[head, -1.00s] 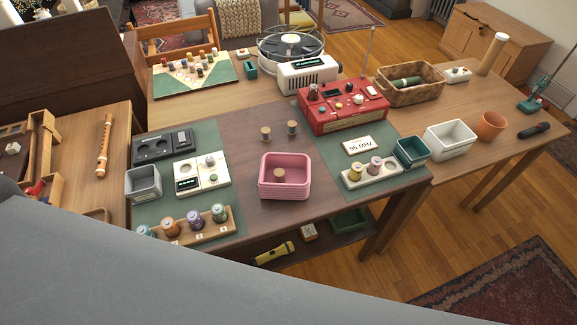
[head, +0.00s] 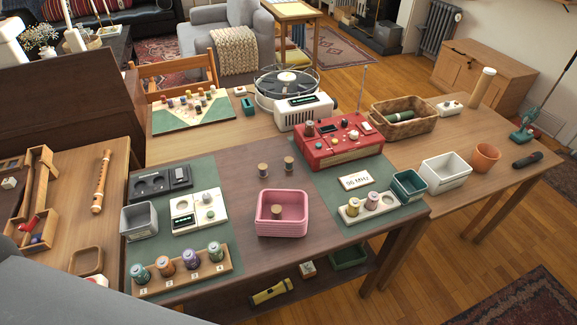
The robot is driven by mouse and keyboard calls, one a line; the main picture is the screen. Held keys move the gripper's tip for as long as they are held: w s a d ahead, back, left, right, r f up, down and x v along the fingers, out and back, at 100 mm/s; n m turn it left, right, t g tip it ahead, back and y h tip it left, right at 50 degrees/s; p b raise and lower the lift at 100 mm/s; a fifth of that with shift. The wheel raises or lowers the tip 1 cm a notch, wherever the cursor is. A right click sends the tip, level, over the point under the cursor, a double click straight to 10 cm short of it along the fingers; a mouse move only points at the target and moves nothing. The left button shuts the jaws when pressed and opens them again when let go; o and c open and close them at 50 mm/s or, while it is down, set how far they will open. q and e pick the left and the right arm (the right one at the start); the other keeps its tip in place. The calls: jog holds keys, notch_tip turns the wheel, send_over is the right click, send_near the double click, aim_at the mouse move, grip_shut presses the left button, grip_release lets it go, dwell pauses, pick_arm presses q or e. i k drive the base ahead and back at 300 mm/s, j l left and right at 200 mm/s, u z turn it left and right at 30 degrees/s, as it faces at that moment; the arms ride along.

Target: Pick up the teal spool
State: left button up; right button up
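A teal spool (head: 139,273) stands upright at the left end of a wooden rack (head: 182,280) at the front left of the dark table, above the number 1. An orange spool (head: 165,266), a purple spool (head: 191,259) and a green spool (head: 215,251) stand beside it in the same rack. The green one is close to teal in hue. Neither of my grippers shows in the head view.
A grey square bin (head: 139,220) and a white device (head: 196,211) stand behind the rack. A pink basket (head: 283,213) holds a brown spool. A red radio (head: 338,140) is at the back.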

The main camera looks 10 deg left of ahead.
aim_at(288, 160)
jog(key=i+l+u, duration=0.1)
jog(key=l+u, duration=0.25)
jog(key=l, duration=0.65)
jog(key=l+u, duration=0.3)
jog(key=l, duration=0.65)
